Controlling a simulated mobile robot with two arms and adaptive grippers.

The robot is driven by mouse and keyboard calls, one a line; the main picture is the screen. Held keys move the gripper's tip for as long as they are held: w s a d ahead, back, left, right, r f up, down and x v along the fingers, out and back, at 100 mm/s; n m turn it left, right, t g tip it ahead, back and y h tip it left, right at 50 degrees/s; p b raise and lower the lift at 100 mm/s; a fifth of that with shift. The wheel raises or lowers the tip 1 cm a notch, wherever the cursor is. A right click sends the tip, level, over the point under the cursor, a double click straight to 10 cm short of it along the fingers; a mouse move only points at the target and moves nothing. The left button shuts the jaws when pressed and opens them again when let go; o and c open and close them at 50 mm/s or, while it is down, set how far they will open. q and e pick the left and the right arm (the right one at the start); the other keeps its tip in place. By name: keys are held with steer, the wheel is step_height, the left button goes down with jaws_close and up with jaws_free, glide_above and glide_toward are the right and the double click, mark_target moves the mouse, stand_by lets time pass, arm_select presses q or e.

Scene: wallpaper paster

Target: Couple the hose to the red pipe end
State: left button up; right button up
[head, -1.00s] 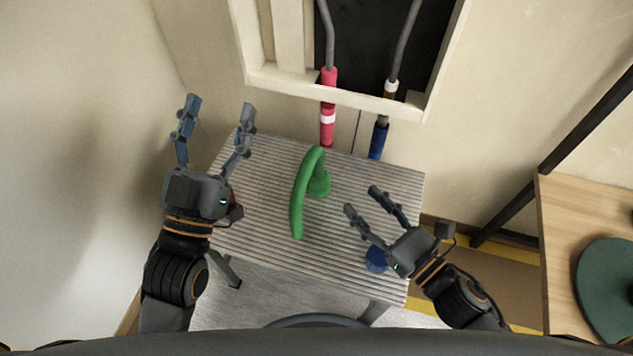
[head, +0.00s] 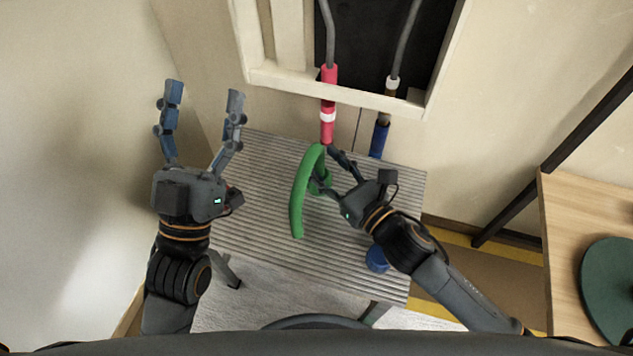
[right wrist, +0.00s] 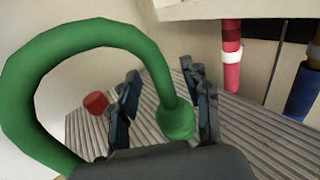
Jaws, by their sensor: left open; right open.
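The green hose (head: 300,200) stands as an arch on the ribbed table; in the right wrist view it is a big loop (right wrist: 85,38) with a thicker end (right wrist: 175,122). My right gripper (head: 322,168) is open, its fingers on either side of that end; I cannot tell whether they touch it. The red pipe (head: 328,105), with a white band, hangs down the wall behind the table; it also shows in the right wrist view (right wrist: 231,55). My left gripper (head: 204,93) is open and empty, raised at the table's left side.
A blue pipe (head: 380,138) hangs right of the red one. A blue cap (head: 376,260) lies on the ribbed table (head: 260,235), beside my right arm. A small red cylinder (right wrist: 95,103) stands on the table. A wooden table (head: 560,220) is at the right.

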steer(key=shift+x, duration=1)
steer(key=shift+c, duration=0.2)
jaws_close()
steer(key=shift+r, duration=0.15)
